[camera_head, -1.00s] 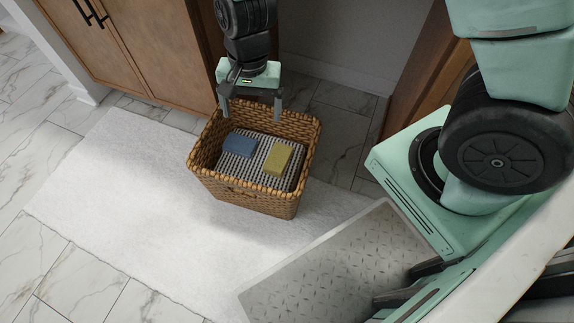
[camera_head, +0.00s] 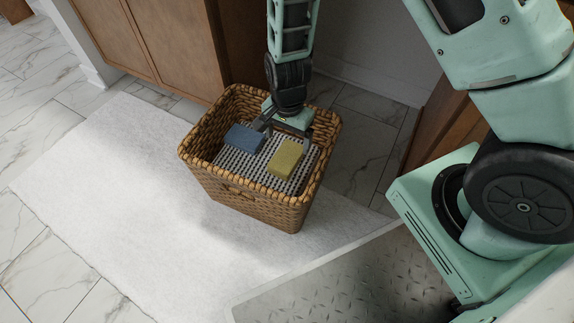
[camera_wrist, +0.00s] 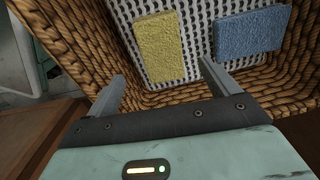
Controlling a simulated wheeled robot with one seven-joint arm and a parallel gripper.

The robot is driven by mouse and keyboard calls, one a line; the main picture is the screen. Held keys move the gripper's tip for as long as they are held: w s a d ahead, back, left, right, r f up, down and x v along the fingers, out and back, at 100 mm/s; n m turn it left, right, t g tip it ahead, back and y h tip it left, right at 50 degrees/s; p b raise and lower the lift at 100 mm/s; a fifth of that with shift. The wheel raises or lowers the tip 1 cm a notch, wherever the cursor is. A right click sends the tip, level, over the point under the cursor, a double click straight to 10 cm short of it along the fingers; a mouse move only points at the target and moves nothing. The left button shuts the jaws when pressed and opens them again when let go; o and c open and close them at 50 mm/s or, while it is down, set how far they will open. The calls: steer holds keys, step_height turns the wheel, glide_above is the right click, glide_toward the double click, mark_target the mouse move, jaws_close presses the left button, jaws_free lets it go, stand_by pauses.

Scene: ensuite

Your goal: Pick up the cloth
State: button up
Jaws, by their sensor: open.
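A grey and white checked cloth-like layer (camera_head: 240,164) lies flat in the bottom of the wicker basket (camera_head: 258,210). It also shows in the wrist view (camera_wrist: 198,35). A blue sponge-like block (camera_head: 244,138) and a yellow one (camera_head: 286,158) rest on it and hide parts of it. My gripper (camera_head: 285,132) is open and empty, with its fingers reaching down inside the basket's far side. In the wrist view my gripper (camera_wrist: 162,72) has its fingers apart, with the yellow block (camera_wrist: 160,46) beyond them and the blue block (camera_wrist: 250,32) to the right.
The woven walls rise around the cloth, close to my fingers. The basket stands on a white rug (camera_head: 130,200) on marble tiles. Wooden cabinets (camera_head: 165,45) stand behind, and a wall is at the back. The rug left of the basket is clear.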

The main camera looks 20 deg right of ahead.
mark_target(287, 156)
steer(key=shift+w+f+b, duration=0.1)
steer(key=shift+f+b, duration=2.8)
steer(key=shift+f, duration=1)
steer(key=shift+r, duration=0.1)
steer(key=shift+c, duration=0.4)
steer(key=c, duration=1.1)
steer(key=shift+r, duration=0.1)
step_height(287, 156, up, 10)
steer(key=p, duration=0.7)
